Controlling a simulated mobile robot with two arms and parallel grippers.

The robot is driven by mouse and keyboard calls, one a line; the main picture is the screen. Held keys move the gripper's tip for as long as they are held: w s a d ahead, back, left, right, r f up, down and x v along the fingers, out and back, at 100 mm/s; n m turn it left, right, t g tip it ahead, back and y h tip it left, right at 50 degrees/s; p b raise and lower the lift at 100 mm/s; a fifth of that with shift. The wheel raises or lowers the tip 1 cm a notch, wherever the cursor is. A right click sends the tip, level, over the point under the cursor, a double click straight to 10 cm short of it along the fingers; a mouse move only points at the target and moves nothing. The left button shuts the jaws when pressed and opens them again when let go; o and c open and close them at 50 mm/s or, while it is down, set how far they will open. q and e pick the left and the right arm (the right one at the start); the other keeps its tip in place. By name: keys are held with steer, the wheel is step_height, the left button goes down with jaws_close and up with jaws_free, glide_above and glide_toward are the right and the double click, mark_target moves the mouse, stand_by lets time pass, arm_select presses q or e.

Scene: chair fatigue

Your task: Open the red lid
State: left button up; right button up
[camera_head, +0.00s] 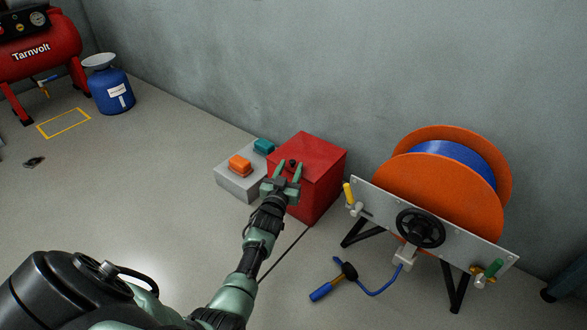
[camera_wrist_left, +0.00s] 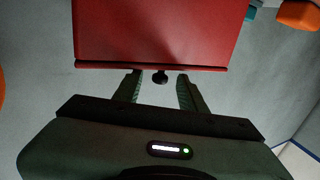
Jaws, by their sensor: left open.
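A red box with a red lid (camera_head: 313,148) stands on the floor against the wall in the head view. The lid looks closed. In the left wrist view the red lid (camera_wrist_left: 155,30) fills the upper middle, with a small black knob (camera_wrist_left: 160,78) at its edge. My left gripper (camera_head: 289,168) is open at the lid's front edge. Its two fingers (camera_wrist_left: 160,90) stand on either side of the knob in the wrist view, apart from it as far as I can see. My right gripper is not in view.
Left of the box, a grey block (camera_head: 238,180) carries an orange button (camera_head: 240,164) and a teal button (camera_head: 264,146). Right stands an orange hose reel (camera_head: 440,185) with a black handwheel (camera_head: 420,228). Floor on the left is mostly clear.

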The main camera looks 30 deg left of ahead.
arm_select(q)
steer(key=shift+b+x, duration=0.55)
steer(key=shift+x, duration=0.55)
steer(key=shift+w+a, duration=0.15)
steer(key=shift+w, duration=0.2)
jaws_close()
stand_by(0.3)
